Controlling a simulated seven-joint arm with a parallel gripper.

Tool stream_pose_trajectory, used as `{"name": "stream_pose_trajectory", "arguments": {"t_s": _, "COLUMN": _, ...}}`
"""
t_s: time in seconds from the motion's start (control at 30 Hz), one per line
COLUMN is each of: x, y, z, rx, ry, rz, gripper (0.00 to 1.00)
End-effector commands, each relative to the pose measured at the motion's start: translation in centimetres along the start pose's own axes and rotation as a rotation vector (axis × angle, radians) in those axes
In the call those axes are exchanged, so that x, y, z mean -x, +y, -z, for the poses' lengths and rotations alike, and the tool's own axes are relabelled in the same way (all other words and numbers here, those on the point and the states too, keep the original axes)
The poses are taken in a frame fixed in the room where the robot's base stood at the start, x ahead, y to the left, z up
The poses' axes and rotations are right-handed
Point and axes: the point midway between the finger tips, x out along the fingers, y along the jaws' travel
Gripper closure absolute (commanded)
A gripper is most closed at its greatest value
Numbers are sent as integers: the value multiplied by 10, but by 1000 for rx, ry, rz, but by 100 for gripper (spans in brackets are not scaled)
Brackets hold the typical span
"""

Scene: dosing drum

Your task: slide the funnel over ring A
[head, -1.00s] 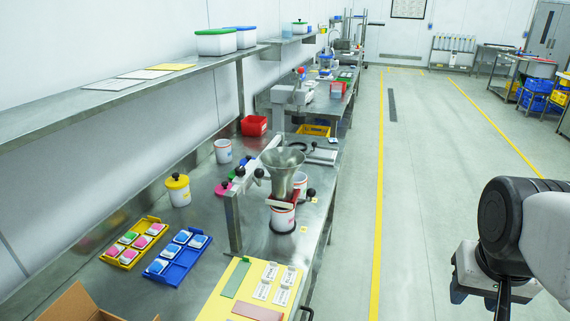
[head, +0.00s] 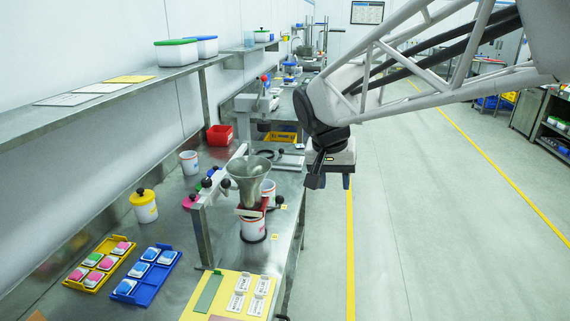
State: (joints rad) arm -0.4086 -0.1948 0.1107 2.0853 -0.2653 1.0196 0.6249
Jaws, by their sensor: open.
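A second white container (head: 268,189) is just behind and to the right of the funnel. Small yellow tags (head: 280,207) lie beside these places; their letters are too small to read, so I cannot tell which ring is A. My gripper (head: 331,182) is open and empty, pointing down, right of the funnel past the bench edge.
A yellow board (head: 207,314) with labelled cards is in front. A shelf (head: 100,108) runs along the wall. The floor at right is clear.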

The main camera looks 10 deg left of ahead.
Motion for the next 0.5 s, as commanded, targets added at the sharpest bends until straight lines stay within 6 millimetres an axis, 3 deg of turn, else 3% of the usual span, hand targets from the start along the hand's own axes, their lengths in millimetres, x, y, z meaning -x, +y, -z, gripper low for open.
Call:
{"name": "stream_pose_trajectory", "arguments": {"t_s": 0.2, "x": 0, "y": -69, "z": 30, "rx": -7, "ry": 21, "rz": -26, "gripper": 57}}
{"name": "stream_pose_trajectory", "arguments": {"t_s": 0.5, "x": -3, "y": -169, "z": 58, "rx": -27, "ry": 62, "rz": -57, "gripper": 57}}
